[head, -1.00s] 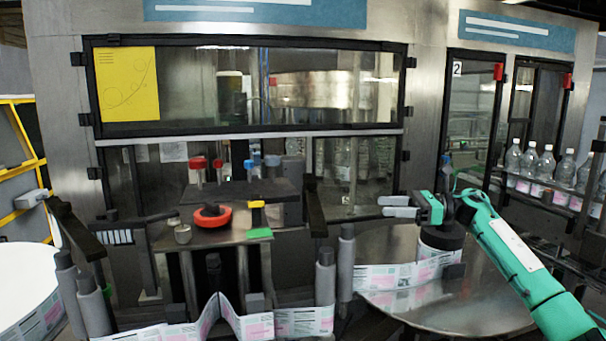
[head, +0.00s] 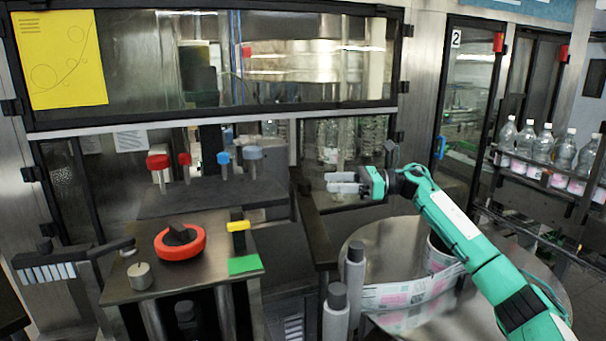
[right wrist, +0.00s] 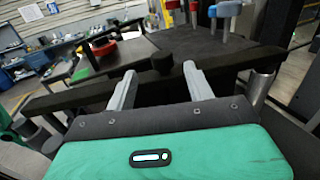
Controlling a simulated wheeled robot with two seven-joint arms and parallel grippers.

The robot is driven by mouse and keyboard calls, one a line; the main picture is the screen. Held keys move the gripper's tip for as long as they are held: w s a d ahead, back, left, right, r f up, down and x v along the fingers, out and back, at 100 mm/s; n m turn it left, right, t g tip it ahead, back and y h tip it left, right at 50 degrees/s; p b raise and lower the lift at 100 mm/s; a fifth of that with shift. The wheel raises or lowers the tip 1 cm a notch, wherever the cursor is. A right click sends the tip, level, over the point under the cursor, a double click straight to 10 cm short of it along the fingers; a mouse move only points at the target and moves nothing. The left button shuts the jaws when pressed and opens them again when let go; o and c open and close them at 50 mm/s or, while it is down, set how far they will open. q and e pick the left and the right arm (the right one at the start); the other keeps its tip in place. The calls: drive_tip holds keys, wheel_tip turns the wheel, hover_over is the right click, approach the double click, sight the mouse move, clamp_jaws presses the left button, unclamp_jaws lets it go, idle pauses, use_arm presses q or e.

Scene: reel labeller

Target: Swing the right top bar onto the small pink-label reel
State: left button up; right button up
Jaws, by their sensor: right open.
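The right top bar (head: 315,232) is a long dark bar beside the machine's steel table, left of the round plate. In the right wrist view, a dark bar (right wrist: 75,97) with a small knob crosses just ahead of my fingers. My right gripper (head: 343,183) is open, its grey fingers pointing left near the bar's far end. In the right wrist view, the fingers (right wrist: 160,80) are spread, with the knob between their tips; I cannot tell whether they touch. The small reel (head: 440,257) with a pink and white label web stands on the round plate, partly hidden by my right arm. My left gripper is not in view.
The round steel plate (head: 400,232) fills the lower right. Grey rollers (head: 335,310) stand at its left edge. The steel table (head: 205,282) carries a red ring (head: 180,242) and a metal knob. Bottles (head: 545,150) line a conveyor at right.

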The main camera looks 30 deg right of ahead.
sight(304, 182)
drive_tip(key=p+x, duration=0.3)
drive_tip(key=x, duration=0.3)
drive_tip(key=shift+w+a+r, duration=0.15)
drive_tip(key=shift+w, duration=0.05)
drive_tip(key=shift+w+a+p, duration=0.35)
drive_tip(key=shift+a+p, duration=0.05)
drive_tip(key=shift+a, duration=0.25)
drive_tip(key=shift+w+a, duration=0.15)
drive_tip(key=shift+a, duration=0.05)
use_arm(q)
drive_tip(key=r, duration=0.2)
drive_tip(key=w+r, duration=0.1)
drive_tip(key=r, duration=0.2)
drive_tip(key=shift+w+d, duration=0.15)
use_arm(e)
drive_tip(key=shift+f, duration=0.25)
drive_tip(key=shift+c, duration=0.3)
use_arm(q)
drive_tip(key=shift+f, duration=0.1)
use_arm(e)
clamp_jaws()
